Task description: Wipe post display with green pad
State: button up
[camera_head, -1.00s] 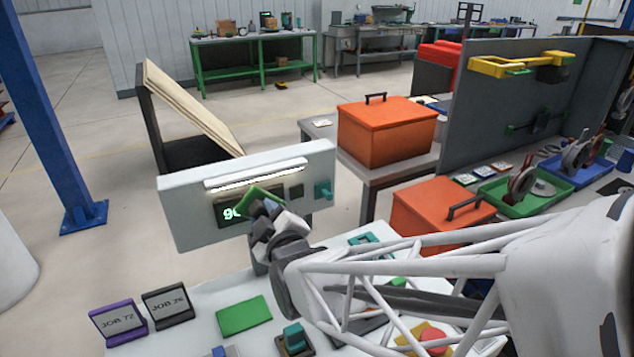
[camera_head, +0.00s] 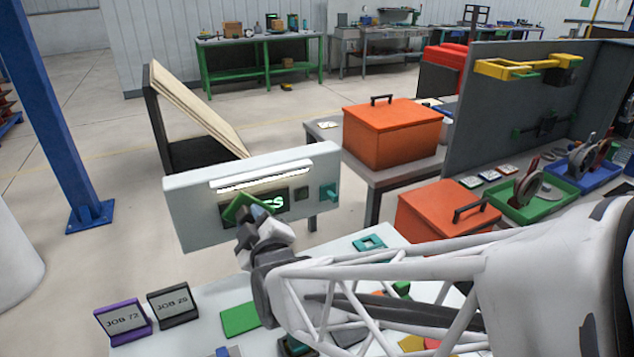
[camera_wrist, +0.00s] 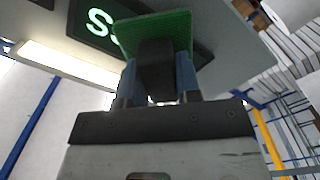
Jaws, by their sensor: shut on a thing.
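The post (camera_head: 190,222) is a pale upright panel with a lit white strip along its upper part. Its dark display (camera_head: 283,199) shows green characters, partly hidden in the head view by the green pad (camera_head: 238,207). The display also shows in the wrist view (camera_wrist: 84,26), with a green "S" readable. My gripper (camera_head: 257,222) is shut on the pad and holds it tilted in front of the display's left part. In the wrist view the pad (camera_wrist: 181,24) overlaps the display; whether it touches the surface I cannot tell.
A teal knob (camera_head: 328,192) sticks out at the panel's right. Below, the white table (camera_head: 204,299) holds a flat green piece (camera_head: 239,320), the JOB signs (camera_head: 124,318) and a teal frame (camera_head: 369,244). Orange boxes (camera_head: 391,134) stand to the right.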

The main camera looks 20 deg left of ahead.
aim_at(231, 220)
jog(key=shift+a+r, duration=0.15)
jog(key=shift+s+a, duration=1.15)
jog(key=shift+s, duration=0.2)
jog(key=shift+s+d, duration=0.1)
jog(key=shift+d, duration=0.05)
jog(key=shift+v, duration=2.85)
jog(key=shift+v, duration=1.5)
